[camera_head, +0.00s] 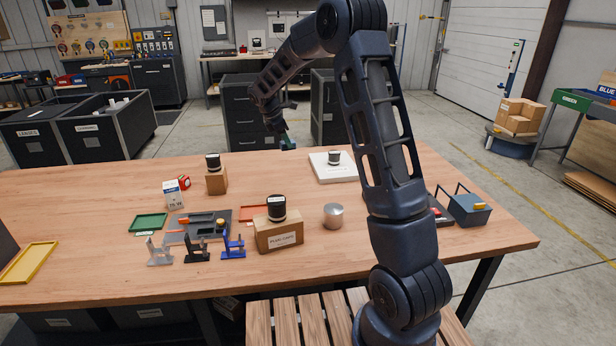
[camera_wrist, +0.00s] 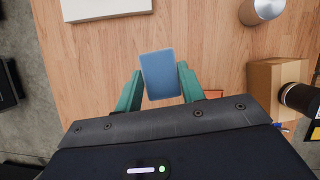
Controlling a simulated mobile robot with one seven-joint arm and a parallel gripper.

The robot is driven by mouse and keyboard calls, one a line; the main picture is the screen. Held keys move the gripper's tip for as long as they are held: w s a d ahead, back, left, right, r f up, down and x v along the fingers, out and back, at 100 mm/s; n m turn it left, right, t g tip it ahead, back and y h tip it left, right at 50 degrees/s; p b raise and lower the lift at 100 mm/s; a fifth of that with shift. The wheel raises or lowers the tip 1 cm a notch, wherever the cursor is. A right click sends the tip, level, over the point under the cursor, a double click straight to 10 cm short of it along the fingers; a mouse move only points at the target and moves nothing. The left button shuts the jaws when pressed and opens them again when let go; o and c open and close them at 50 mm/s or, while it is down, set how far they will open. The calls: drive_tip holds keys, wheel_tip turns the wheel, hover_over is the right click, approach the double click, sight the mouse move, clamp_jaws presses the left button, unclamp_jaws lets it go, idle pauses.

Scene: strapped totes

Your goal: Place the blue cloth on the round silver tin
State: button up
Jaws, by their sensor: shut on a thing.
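My gripper (camera_wrist: 160,88) has green fingers and is shut on the blue cloth (camera_wrist: 161,74), a small flat rectangular piece between the fingertips in the wrist view. In the head view my gripper (camera_head: 287,143) is over the far edge of the wooden table, and the cloth is too small there to make out clearly. The round silver tin (camera_head: 333,216) stands on the table nearer the front, right of the middle, apart from my gripper. The tin also shows at the top right of the wrist view (camera_wrist: 265,9), partly cut off.
A cardboard box (camera_head: 279,235) with a black jar (camera_head: 277,207) on it stands left of the tin. A white box (camera_head: 330,174) with a small jar lies behind the tin. A blue-grey basket (camera_head: 468,211) is at the right. Table around the tin is mostly clear.

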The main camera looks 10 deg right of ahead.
drive_tip(key=s+d+r+m, duration=0.1)
drive_tip(key=s+d+r, duration=0.25)
drive_tip(key=s, duration=0.25)
drive_tip(key=s+d+r, duration=0.2)
drive_tip(key=s+d, duration=0.2)
drive_tip(key=s, duration=0.1)
drive_tip(key=r+m, duration=0.1)
hover_over(337, 208)
drive_tip(key=a, duration=0.2)
drive_tip(key=shift+g, duration=0.4)
wheel_tip(337, 208, down, 20)
drive_tip(key=shift+r, duration=0.15)
drive_tip(key=o, duration=1)
drive_tip(key=shift+c, duration=0.2)
